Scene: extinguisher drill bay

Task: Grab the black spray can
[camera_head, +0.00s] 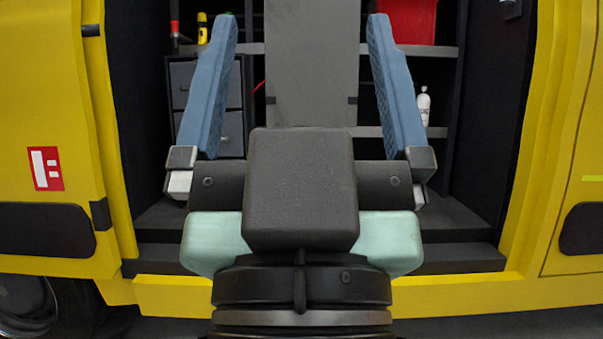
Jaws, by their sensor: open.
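My gripper (303,22) fills the middle of the view. Its two blue-padded fingers are spread wide, pointing away toward the open side of a yellow van. Nothing is between the fingers but a grey panel standing behind them. I cannot make out a black spray can in this view. My gripper and its fingers hide part of the shelves.
A yellow-and-black item (202,28) and a thin dark-and-red item (174,37) stand on the upper left shelf, above grey drawers (182,82). A red bin (407,20) sits upper right, above a white bottle (423,105). The yellow door frame (545,110) bounds the opening.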

